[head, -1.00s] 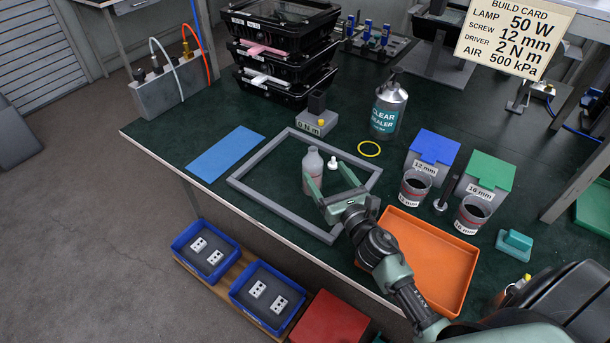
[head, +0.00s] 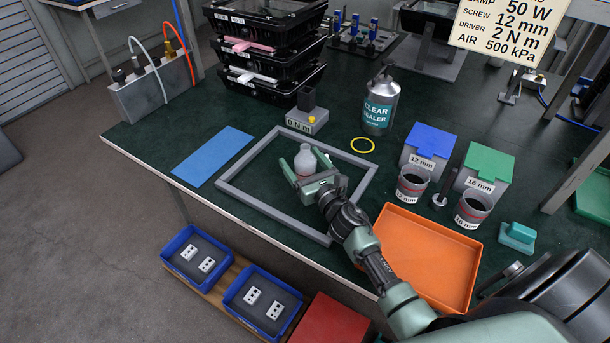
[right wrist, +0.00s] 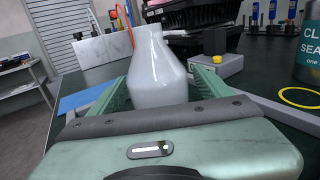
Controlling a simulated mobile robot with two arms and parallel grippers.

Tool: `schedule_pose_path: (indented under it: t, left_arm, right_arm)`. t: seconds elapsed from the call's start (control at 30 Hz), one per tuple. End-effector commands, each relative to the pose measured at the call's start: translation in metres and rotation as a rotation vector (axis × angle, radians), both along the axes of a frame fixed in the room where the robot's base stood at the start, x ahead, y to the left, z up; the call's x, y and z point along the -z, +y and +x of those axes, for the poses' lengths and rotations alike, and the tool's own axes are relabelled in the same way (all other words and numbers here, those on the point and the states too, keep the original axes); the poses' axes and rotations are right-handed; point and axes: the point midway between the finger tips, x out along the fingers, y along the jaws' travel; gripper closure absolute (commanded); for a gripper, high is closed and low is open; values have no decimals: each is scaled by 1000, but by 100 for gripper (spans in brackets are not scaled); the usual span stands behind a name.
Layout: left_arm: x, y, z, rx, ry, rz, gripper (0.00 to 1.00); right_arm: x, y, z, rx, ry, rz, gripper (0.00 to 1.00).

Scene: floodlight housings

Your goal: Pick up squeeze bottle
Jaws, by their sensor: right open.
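The squeeze bottle (head: 306,163) is a pale grey-white bottle with a narrower neck. It stands upright inside the grey rectangular frame on the dark green bench top. My right gripper (head: 302,166) is open, with its green fingers on either side of the bottle. In the right wrist view the bottle (right wrist: 157,75) rises between the two fingers, close in front of the palm, and its lower part is hidden by the gripper. I cannot tell whether a finger touches it. My left gripper is not in view.
The grey frame (head: 239,199) surrounds the bottle. An orange tray (head: 428,250) lies right of my arm. A blue mat (head: 213,156) lies left.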

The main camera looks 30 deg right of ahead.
Motion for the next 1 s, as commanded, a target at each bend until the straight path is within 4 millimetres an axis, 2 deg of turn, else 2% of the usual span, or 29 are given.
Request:
schedule_pose_path:
  t: [0.1,0.3,0.37,0.6,1.0]
  left_arm:
    - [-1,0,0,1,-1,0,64]
    - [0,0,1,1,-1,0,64]
    - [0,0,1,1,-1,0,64]
    - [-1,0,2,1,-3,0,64]
    - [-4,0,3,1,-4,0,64]
  right_arm:
    - [0,0,8,-1,0,0,21]
    - [1,0,8,-1,0,-1,21]
    - [1,0,8,-1,0,-1,35]
    - [1,0,8,-1,0,-1,100]
    - [-8,0,9,-2,-2,-3,100]
